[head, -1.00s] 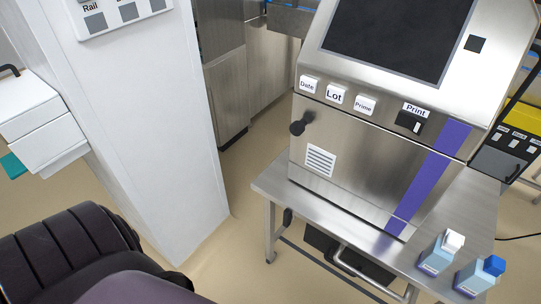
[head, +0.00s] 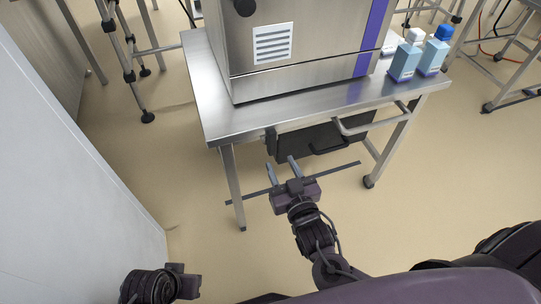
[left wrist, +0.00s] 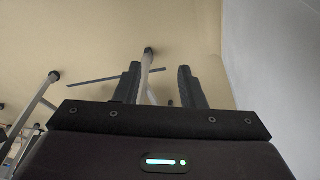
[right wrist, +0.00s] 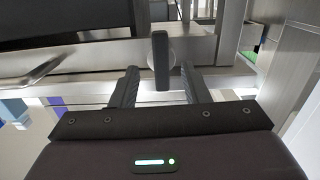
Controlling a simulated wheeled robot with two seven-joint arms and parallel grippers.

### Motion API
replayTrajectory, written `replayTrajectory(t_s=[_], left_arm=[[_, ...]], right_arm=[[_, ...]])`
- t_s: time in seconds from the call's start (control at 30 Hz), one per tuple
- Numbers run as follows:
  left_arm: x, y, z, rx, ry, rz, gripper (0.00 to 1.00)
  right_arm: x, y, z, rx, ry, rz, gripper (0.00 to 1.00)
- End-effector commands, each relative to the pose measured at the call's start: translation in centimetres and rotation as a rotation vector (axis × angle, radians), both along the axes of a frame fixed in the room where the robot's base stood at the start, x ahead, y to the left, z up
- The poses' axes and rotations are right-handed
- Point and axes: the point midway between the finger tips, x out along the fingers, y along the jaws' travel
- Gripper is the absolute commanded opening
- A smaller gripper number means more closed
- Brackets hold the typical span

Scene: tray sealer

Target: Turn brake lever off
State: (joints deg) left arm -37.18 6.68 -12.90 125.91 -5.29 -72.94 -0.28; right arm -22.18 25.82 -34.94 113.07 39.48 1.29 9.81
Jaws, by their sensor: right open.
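The brake lever is a small dark upright bar (head: 271,140) under the front edge of the steel table (head: 225,125), near its left end. In the right wrist view the lever (right wrist: 161,60) stands upright in front of a pale round mount, between the finger lines. My right gripper (head: 281,165) is open and empty, just below and in front of the lever in the head view. I cannot tell whether it touches the lever. My left gripper is open and empty in the left wrist view (left wrist: 159,75); its arm is low at the left in the head view.
A steel machine (head: 300,40) stands on the table, with a white-capped bottle (head: 405,58) and a blue-capped bottle (head: 433,54) at its right. A handle bar (head: 370,124) juts from the table front. Table legs stand beside the right arm. A white wall (head: 70,190) is at the left.

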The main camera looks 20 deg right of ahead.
Motion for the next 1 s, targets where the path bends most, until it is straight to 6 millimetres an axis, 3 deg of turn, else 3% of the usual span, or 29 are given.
replayTrajectory(t_s=[0.17, 0.6, 1.0], left_arm=[[0.0, -0.2, 1.0, -0.005, -0.013, -0.007, 0.36], [0.5, -1.3, 0.7, -0.037, -0.071, -0.024, 0.36], [0.6, -1.4, 0.8, -0.042, -0.079, -0.026, 0.36]], right_arm=[[0.6, 0.3, 1.4, 0.029, -0.041, 0.000, 0.42], [6.9, 0.6, 1.4, 0.029, -0.039, 0.001, 0.42], [7.6, 0.6, 1.4, 0.028, -0.036, 0.001, 0.39]])
